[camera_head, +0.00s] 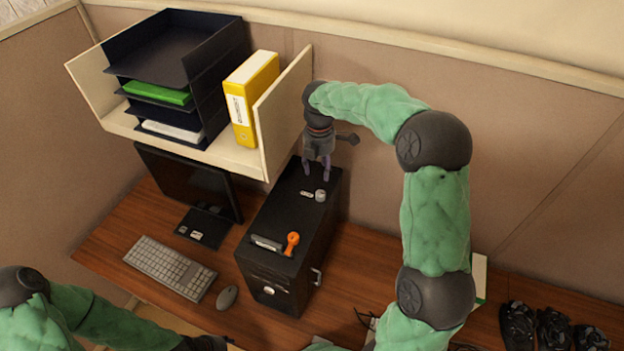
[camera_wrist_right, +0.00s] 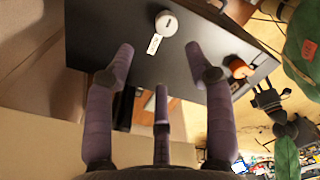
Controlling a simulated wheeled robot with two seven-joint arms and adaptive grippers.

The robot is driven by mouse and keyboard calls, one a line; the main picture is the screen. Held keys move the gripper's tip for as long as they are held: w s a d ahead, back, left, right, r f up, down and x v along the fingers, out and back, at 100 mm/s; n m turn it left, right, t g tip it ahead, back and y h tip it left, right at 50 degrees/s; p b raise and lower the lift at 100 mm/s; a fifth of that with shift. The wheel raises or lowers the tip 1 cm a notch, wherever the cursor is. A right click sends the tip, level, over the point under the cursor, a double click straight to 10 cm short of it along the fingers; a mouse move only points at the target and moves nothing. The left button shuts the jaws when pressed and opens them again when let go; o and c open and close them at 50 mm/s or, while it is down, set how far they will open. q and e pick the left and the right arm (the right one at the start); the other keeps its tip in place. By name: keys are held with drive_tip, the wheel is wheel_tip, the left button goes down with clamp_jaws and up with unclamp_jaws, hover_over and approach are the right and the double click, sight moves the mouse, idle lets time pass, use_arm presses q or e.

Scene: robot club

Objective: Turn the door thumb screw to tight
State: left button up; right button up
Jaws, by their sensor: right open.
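The black computer case (camera_head: 262,265) stands on the desk. A small pale round thumb screw (camera_head: 320,195) sits on its top face, with a small white label (camera_head: 307,194) beside it. In the right wrist view the screw (camera_wrist_right: 166,24) is a round white knob beyond the fingertips, apart from them, and the label (camera_wrist_right: 153,44) lies next to it. My right gripper (camera_head: 318,174) points down over the back part of the case, behind the screw. Its purple fingers (camera_wrist_right: 160,55) are spread open with nothing between them. My left arm shows at the bottom left; its gripper is out of frame.
A cream shelf (camera_head: 284,112) with a yellow binder (camera_head: 250,92) stands left of my right gripper. Keyboard (camera_head: 165,267) and mouse (camera_head: 227,297) lie left.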

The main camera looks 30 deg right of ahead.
sight(321, 193)
drive_tip(key=shift+s+f, duration=0.8)
drive_tip(key=shift+s, duration=0.2)
drive_tip(key=f, duration=0.4)
drive_tip(key=f+p, duration=0.1)
drive_tip(key=f, duration=0.2)
drive_tip(key=shift+w, duration=0.4)
drive_tip(key=shift+s+f, duration=0.15)
drive_tip(key=shift+f, duration=0.65)
clamp_jaws()
unclamp_jaws()
